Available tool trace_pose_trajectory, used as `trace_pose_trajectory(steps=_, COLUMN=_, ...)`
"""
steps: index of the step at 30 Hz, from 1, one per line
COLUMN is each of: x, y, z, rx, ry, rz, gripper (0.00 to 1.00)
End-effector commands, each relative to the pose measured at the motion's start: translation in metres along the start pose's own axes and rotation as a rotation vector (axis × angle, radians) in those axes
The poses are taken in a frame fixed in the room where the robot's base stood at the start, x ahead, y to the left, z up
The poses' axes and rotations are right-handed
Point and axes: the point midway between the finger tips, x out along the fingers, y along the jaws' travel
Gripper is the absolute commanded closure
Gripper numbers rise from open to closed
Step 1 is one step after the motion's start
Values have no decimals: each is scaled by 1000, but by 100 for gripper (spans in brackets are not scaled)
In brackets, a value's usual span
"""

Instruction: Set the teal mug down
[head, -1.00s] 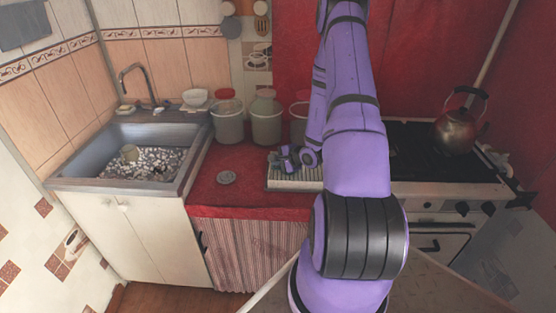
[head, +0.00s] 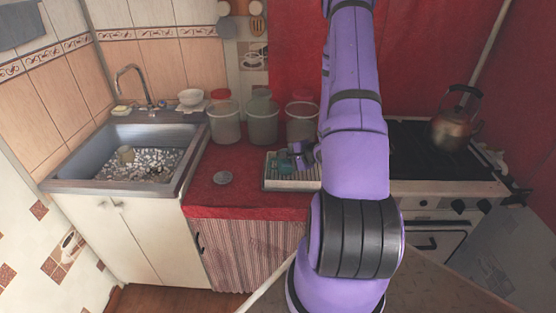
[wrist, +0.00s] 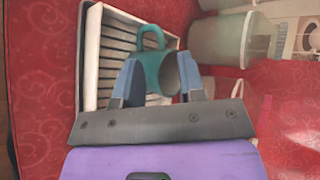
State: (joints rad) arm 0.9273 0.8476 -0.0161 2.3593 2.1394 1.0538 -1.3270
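The teal mug (head: 285,165) is at the dish rack (head: 292,184) on the red counter. In the wrist view the mug (wrist: 162,74) lies over the slats of the rack (wrist: 110,60), with its handle pointing away from my gripper and its opening partly visible. My gripper (wrist: 158,68) is open, with one finger on each side of the mug's near part. In the head view my gripper (head: 303,154) is just right of the mug, partly hidden by my arm. I cannot tell whether a finger still touches the mug.
Several lidded containers (head: 263,122) stand behind the rack. A sink (head: 70,181) with pebbly contents is at the left, and a stove (head: 440,187) with a kettle (head: 454,128) at the right.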

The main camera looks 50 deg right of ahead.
Motion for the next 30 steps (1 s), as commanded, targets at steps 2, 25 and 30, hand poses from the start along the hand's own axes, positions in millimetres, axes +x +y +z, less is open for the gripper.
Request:
trace_pose_trajectory(steps=2, x=-16, y=0, z=0, rx=1, ry=3, rz=0, gripper=63)
trace_pose_trajectory(steps=25, x=-64, y=-103, z=143, rx=-285, ry=-398, rz=66, gripper=63)
trace_pose_trajectory(steps=30, x=-89, y=-128, z=211, rx=-446, ry=-553, rz=149, gripper=63)
